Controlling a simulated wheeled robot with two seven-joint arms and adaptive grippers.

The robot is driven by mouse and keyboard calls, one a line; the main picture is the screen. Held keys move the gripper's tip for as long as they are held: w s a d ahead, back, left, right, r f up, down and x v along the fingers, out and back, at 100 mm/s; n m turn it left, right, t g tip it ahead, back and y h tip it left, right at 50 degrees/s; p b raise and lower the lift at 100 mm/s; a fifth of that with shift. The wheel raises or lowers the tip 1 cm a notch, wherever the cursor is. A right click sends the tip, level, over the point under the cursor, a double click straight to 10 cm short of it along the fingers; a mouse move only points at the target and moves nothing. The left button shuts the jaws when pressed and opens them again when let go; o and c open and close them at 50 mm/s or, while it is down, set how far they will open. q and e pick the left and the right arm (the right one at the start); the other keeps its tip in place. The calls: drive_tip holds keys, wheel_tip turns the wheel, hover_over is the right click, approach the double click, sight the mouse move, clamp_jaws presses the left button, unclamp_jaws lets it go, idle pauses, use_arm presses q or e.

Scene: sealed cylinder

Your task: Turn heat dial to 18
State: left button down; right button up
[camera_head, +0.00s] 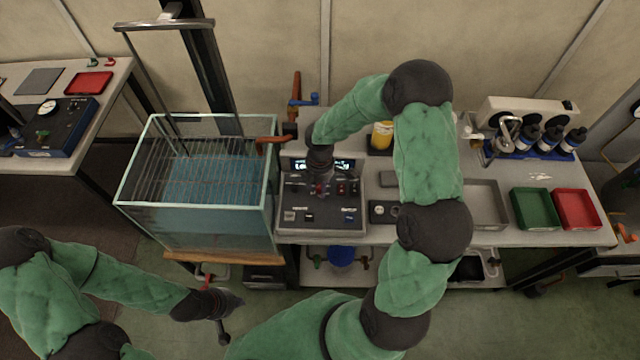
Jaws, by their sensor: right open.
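The control box (322,216) is a dark sloped panel with a small lit display (340,163), several switches and small knobs. It stands on the bench right of the water tank. My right gripper (319,188) points down over the middle of this panel, its dark wrist covering part of the display. A small red part shows at its fingertips. The gripper is open. I cannot tell whether it touches a knob. The heat dial is not clearly distinguishable, and the display digits are too small to read. My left gripper (222,318) hangs low at the front left, away from the panel.
The glass water tank (150,200) with a wire rack is left of the panel. Right of it are a yellow-filled container (381,135), a grey tray (486,205), a green tray (534,208) and a red tray (577,208). My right arm spans the bench.

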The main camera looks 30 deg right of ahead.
clamp_jaws()
drive_tip(key=m+b, duration=0.3)
drive_tip(key=m, duration=0.2)
drive_tip(key=shift+f+m, duration=0.1)
drive_tip(key=shift+m, duration=0.3)
drive_tip(key=m+b, duration=0.2)
drive_tip(key=m, duration=0.3)
drive_tip(key=shift+m+b, duration=0.3)
drive_tip(key=shift+m, duration=0.1)
idle(0.4)
unclamp_jaws()
drive_tip(key=shift+w, duration=0.1)
